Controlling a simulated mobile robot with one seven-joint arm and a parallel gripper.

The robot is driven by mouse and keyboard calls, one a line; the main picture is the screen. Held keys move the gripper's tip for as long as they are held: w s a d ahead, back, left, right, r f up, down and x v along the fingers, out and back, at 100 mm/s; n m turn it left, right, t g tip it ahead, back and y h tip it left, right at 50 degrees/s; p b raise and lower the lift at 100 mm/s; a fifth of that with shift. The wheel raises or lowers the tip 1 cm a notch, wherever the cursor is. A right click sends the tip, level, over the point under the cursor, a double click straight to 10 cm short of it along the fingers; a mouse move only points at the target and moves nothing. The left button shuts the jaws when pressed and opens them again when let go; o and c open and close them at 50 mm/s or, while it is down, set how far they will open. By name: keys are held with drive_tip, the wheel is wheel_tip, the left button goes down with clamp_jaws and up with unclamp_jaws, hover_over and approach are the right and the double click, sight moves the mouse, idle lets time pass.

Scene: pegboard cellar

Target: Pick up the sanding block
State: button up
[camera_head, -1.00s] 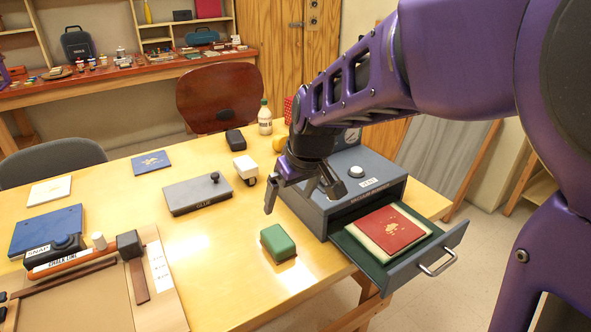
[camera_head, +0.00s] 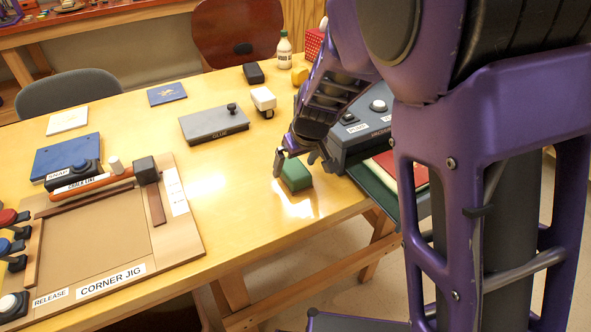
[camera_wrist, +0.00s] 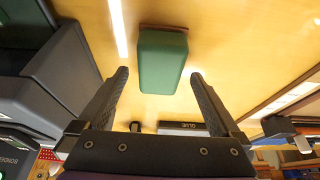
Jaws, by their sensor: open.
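The sanding block is a small green block (camera_head: 296,176) lying on the yellow table, close to the grey drawer unit. It also shows in the wrist view (camera_wrist: 162,60), with a thin brown layer along its far edge. My gripper (camera_head: 296,168) is over the table right beside the block, its fingers pointing down. In the wrist view my gripper (camera_wrist: 160,80) has its two dark fingers wide apart, and the block lies beyond and between the fingertips. Nothing is held. Whether the fingers are level with the block is hard to tell.
The grey drawer unit (camera_head: 350,140) stands just right of the block, its drawer open with a red item (camera_head: 387,163) in it, partly hidden by my arm. A corner jig (camera_head: 100,237) lies left. A grey glue box (camera_head: 214,123) and white bottle (camera_head: 284,50) stand behind.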

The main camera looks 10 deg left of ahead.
sight(294, 167)
drive_tip(key=x, duration=0.2)
drive_tip(key=shift+f, duration=0.25)
clamp_jaws()
wheel_tip(294, 167, up, 10)
drive_tip(key=shift+r+p, duration=0.1)
drive_tip(key=shift+p, duration=1.05)
drive_tip(key=c, duration=0.6)
unclamp_jaws()
drive_tip(key=shift+c, duration=0.2)
drive_tip(key=c, duration=0.6)
